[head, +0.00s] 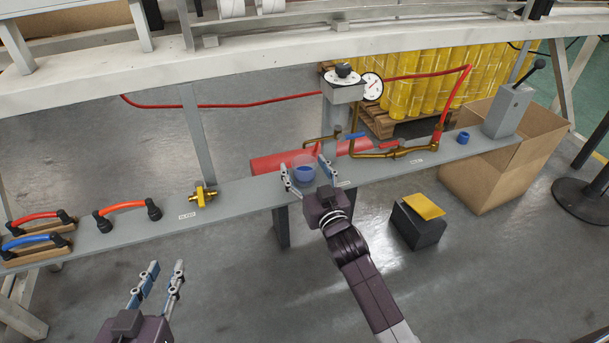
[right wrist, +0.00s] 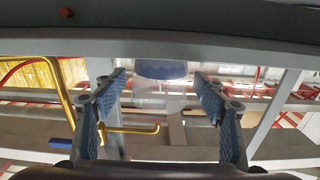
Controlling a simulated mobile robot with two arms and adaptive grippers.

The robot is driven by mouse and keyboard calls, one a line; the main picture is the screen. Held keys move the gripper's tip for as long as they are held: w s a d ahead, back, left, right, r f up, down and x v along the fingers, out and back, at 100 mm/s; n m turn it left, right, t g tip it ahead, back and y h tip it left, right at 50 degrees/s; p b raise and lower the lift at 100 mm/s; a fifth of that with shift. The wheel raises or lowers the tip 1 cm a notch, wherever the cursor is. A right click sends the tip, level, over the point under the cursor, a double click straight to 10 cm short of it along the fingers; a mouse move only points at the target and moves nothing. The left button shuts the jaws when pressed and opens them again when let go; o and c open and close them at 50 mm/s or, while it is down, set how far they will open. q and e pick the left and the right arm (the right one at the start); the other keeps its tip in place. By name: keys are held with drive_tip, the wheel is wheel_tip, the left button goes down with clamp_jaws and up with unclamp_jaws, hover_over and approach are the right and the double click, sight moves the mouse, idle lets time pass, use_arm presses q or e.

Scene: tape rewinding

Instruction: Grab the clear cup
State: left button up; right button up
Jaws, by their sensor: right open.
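The clear cup (head: 304,170) stands on the narrow grey shelf (head: 245,190), with something blue showing at its lower part. My right gripper (head: 306,176) is open, with one finger on each side of the cup. In the right wrist view the cup (right wrist: 161,72) shows as a faint clear shape with a blue band, between and beyond the open fingers (right wrist: 160,95). I cannot tell whether a finger touches it. My left gripper (head: 160,272) is open and empty, low at the left, in front of the shelf.
A brass pipe (head: 400,153) with a blue handle and a gauge (head: 372,87) stand right of the cup. A blue ring (head: 463,138) lies farther right. A yellow fitting (head: 202,196) and hose handles (head: 125,207) are at left. A cardboard box (head: 490,180) stands at right.

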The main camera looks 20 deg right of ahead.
drive_tip(key=shift+c, duration=0.2)
drive_tip(key=c, duration=1.4)
drive_tip(key=shift+r, duration=0.1)
